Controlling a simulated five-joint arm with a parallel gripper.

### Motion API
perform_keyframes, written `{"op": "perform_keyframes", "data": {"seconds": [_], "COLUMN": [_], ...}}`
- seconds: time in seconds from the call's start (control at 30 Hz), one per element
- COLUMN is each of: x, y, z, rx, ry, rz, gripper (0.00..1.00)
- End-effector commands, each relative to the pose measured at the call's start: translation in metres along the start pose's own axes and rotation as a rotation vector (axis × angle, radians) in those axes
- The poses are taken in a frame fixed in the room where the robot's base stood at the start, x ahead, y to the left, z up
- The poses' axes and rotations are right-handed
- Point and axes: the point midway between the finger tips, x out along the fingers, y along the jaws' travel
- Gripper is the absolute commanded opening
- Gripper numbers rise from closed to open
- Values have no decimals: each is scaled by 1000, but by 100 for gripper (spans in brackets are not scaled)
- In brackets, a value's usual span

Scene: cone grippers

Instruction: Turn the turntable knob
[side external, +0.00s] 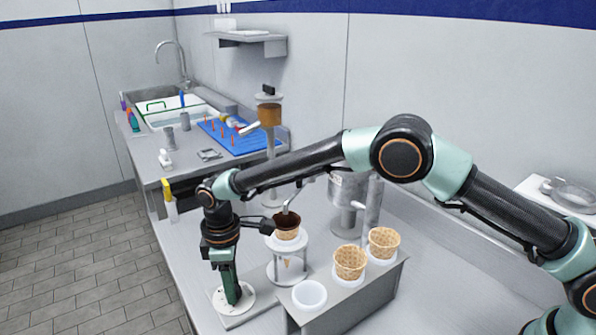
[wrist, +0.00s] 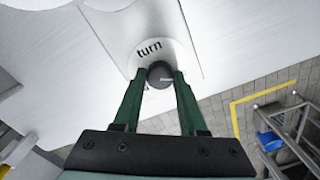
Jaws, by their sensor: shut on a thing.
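The turntable knob is a dark round knob (wrist: 160,76) on a white disc (wrist: 178,50) marked "turn" in the wrist view. The white disc also shows in the side view (side external: 247,298), low at the left end of the grey counter. My gripper (side external: 233,299) points straight down at the disc, its green fingers hiding the knob there. In the wrist view my gripper (wrist: 161,78) has one finger on each side of the knob and is shut on it. A cone with a brown top (side external: 287,226) stands in a white round holder (side external: 288,250) right of my gripper.
A grey rack (side external: 345,300) with two waffle cones (side external: 350,262) and an empty white cup (side external: 309,294) stands close to the right. A metal canister (side external: 346,190) is behind. The counter's front edge and tiled floor (side external: 85,265) lie to the left.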

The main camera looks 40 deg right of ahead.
Motion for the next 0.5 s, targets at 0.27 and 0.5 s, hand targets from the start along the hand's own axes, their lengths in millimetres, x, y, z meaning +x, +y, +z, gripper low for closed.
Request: {"op": "perform_keyframes", "data": {"seconds": [0.27,0.5], "x": [1,0], "y": [4,2], "z": [2,1], "rx": [9,6], "ry": [0,0], "rz": [0,0], "gripper": [64,72]}}
